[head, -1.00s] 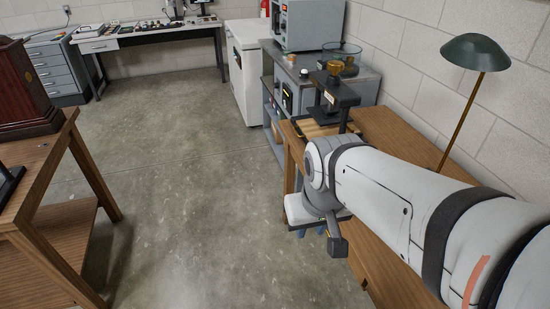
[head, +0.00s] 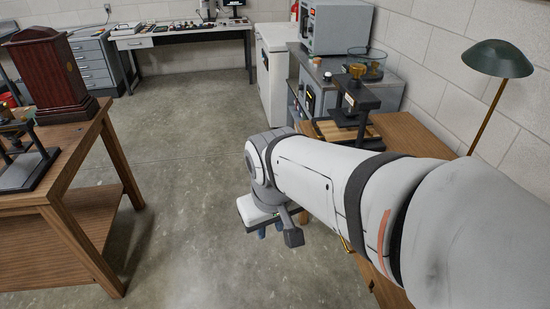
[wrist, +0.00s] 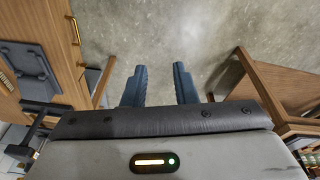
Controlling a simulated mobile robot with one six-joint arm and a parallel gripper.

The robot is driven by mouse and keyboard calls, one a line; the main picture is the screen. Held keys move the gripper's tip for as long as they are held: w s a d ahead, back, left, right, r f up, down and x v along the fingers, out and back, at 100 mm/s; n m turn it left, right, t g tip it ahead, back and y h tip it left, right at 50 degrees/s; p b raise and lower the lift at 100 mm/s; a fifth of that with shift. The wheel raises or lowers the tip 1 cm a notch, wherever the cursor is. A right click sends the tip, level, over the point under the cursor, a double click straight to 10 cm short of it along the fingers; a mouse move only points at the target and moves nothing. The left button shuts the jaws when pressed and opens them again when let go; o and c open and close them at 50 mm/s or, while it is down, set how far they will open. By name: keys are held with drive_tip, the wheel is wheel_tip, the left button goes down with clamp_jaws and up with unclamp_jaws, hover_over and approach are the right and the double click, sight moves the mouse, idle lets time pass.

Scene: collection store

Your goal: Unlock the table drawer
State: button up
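My gripper (wrist: 160,86) is open, its two blue fingers apart with only bare floor between them in the wrist view. In the head view its blue fingertips (head: 270,229) show below my wrist, left of the right-hand wooden table (head: 404,128). That table is at the left of the wrist view (wrist: 60,75), with a brass handle (wrist: 74,30) on its front. The handle, partly behind my arm, shows in the head view (head: 345,243). Most of the table front is hidden by my arm. I cannot make out a key or lock.
A black press (head: 354,103) and a green lamp (head: 497,59) are by the right table. Another wooden table (head: 85,150) at left bears a dark wooden case (head: 47,75). A grey cabinet (head: 345,75) stands behind. The floor between the tables is clear.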

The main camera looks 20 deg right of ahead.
drive_tip(key=w+d+f+n+g+h+b, duration=0.2)
drive_tip(key=w+d+f+n+h+b, duration=0.4)
drive_tip(key=w+d+f, duration=0.55)
drive_tip(key=w+d+f+n+g+h+b, duration=0.2)
drive_tip(key=w+d+f+n+h+b, duration=0.45)
drive_tip(key=f, duration=0.85)
drive_tip(key=w+d+f+n+g+h+b, duration=0.25)
drive_tip(key=w+d+f+h+b, duration=0.25)
drive_tip(key=w+d+f+b, duration=0.6)
drive_tip(key=s+d+f, duration=0.1)
drive_tip(key=d+f, duration=0.1)
drive_tip(key=d, duration=0.4)
drive_tip(key=shift+d, duration=0.15)
drive_tip(key=shift+s, duration=0.1)
drive_tip(key=shift+c, duration=0.3)
clamp_jaws()
